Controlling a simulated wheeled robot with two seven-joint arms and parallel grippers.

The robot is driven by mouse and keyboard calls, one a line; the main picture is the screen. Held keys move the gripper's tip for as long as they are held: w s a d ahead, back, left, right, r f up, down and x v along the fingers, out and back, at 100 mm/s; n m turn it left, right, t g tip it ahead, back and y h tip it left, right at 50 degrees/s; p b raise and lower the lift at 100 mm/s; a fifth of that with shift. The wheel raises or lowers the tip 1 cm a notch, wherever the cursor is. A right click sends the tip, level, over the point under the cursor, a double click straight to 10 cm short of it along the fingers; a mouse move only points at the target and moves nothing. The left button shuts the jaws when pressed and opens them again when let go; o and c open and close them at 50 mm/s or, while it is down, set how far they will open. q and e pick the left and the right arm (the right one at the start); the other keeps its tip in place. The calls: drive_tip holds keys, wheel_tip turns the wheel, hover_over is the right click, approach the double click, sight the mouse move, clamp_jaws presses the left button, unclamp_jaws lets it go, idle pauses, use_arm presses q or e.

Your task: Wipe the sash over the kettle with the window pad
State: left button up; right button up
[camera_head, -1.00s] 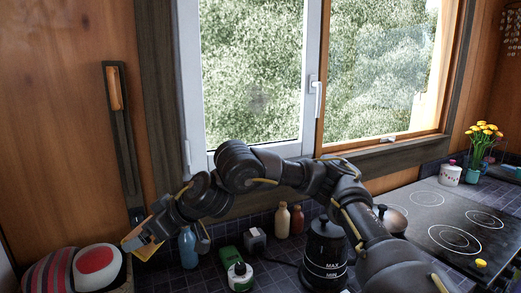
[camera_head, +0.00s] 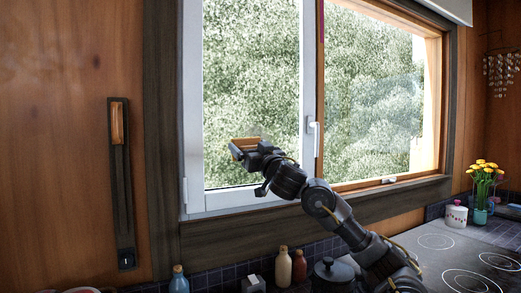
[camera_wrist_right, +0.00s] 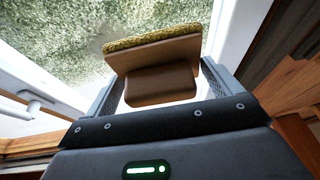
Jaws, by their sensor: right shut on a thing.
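The window pad (camera_head: 240,142) has a brown grip and a mottled yellow-green face. My right gripper (camera_head: 254,153) is shut on it and holds it in front of the lower part of the white-framed left sash (camera_head: 245,70). In the right wrist view, the pad (camera_wrist_right: 155,48) faces the glass between my fingers (camera_wrist_right: 160,90); I cannot tell whether it touches. The right sash (camera_head: 375,75) has a wooden frame, and its pane carries a pale haze. A dark kettle-like vessel (camera_head: 331,270) stands on the counter below, partly hidden by my right arm. My left gripper is out of view.
A window handle (camera_head: 314,138) sticks out between the sashes, right of my gripper. The wooden sill (camera_head: 280,228) runs below. Bottles (camera_head: 283,267) stand on the counter, and a flower vase (camera_head: 481,204) stands by the hob (camera_head: 450,262) at right.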

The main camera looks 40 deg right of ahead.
drive_tip(key=d, duration=0.1)
drive_tip(key=d+h, duration=0.1)
drive_tip(key=s+d+r+h, duration=0.1)
drive_tip(key=shift+m, duration=0.4)
drive_tip(key=shift+w+d+p, duration=0.15)
drive_tip(key=shift+w+d, duration=0.1)
drive_tip(key=shift+w, duration=0.7)
drive_tip(key=shift+w+d+p, duration=0.2)
drive_tip(key=shift+w+d, duration=0.1)
drive_tip(key=shift+w, duration=0.65)
drive_tip(key=shift+w+d+p, duration=0.15)
drive_tip(key=shift+w+d, duration=0.1)
drive_tip(key=shift+w, duration=0.7)
drive_tip(key=shift+w+d+p, duration=0.3)
drive_tip(key=shift+w+p, duration=0.1)
drive_tip(key=shift+w, duration=0.45)
drive_tip(key=shift+d, duration=0.1)
drive_tip(key=d, duration=0.1)
drive_tip(key=s+d, duration=0.1)
drive_tip(key=d, duration=0.1)
drive_tip(key=shift+s+d, duration=0.15)
drive_tip(key=shift+d, duration=0.05)
drive_tip(key=shift+d, duration=0.1)
drive_tip(key=shift+s+d+p, duration=0.2)
drive_tip(key=shift+s+d, duration=0.05)
drive_tip(key=shift+d, duration=0.6)
drive_tip(key=shift+s+d+p, duration=0.2)
drive_tip(key=shift+d, duration=0.6)
